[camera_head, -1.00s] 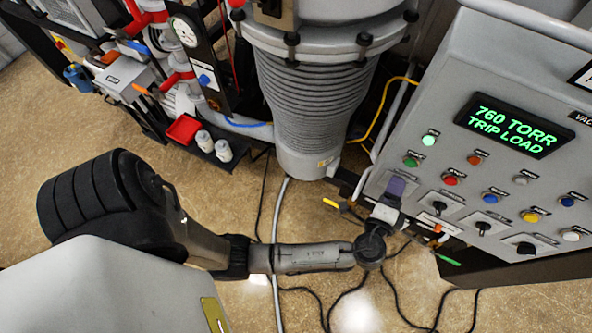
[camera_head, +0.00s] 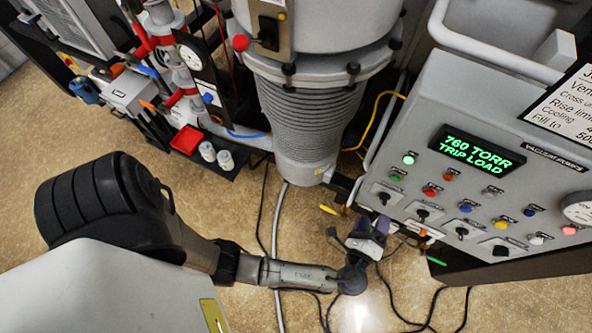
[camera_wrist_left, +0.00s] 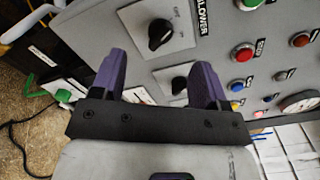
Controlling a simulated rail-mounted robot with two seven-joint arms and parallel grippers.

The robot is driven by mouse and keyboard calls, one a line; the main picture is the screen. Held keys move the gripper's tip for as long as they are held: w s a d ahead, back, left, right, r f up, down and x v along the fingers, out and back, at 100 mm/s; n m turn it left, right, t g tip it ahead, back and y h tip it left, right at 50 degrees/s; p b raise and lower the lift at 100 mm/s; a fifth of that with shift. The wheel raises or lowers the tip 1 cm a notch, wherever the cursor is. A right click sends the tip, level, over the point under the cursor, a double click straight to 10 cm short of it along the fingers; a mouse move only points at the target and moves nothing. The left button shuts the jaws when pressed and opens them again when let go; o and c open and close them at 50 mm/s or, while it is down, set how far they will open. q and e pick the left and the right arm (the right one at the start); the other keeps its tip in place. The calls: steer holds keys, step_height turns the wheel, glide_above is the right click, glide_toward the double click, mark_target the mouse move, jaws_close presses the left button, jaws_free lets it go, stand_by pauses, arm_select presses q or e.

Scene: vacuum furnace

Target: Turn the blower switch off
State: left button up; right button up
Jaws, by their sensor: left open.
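The blower switch (camera_wrist_left: 160,33) is a black rotary knob on a light square plate, with the BLOWER label beside it in the left wrist view. In the head view it is the leftmost black knob (camera_head: 385,197) on the grey control panel. I cannot read its setting clearly. My left gripper (camera_head: 368,228) is just below and left of that knob in the head view. In the left wrist view its two purple fingers (camera_wrist_left: 158,62) are apart with nothing between them gripped. A second knob (camera_wrist_left: 180,85) shows between the fingers, partly hidden. My right gripper is not in view.
The control panel (camera_head: 440,110) carries a green display reading 760 TORR TRIP LOAD, several coloured buttons and more black knobs (camera_head: 462,232). A ribbed furnace column (camera_head: 305,120) stands left of it. Cables run over the floor below my arm.

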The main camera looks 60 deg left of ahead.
arm_select(q)
steer(key=b+v, duration=0.1)
steer(key=v, duration=0.6)
steer(key=s+a+r+n+g+h+p, duration=0.1)
steer(key=s+a+n+g+p, duration=0.3)
steer(key=a, duration=0.2)
steer(key=s+a+r+n+g+h+p, duration=0.1)
steer(key=s+a+n+g+h+p, duration=0.15)
steer(key=a+n+g, duration=0.2)
steer(key=s+a+r+n+g+h+p, duration=0.2)
steer(key=s+a+r+n+h+p, duration=0.2)
steer(key=s+r, duration=0.5)
steer(key=r+n+h+p, duration=0.1)
steer(key=n+p, duration=0.1)
steer(key=p, duration=0.1)
steer(key=shift+p, duration=0.35)
steer(key=shift+s+d+g+h, duration=0.1)
steer(key=shift+s+g+h, duration=0.05)
steer(key=shift+g+h, duration=0.15)
steer(key=shift+s+d+r+n+h, duration=0.1)
steer(key=shift+s+r+n+h, duration=0.25)
steer(key=shift+s+r+h, duration=0.55)
steer(key=shift+w+r, duration=0.1)
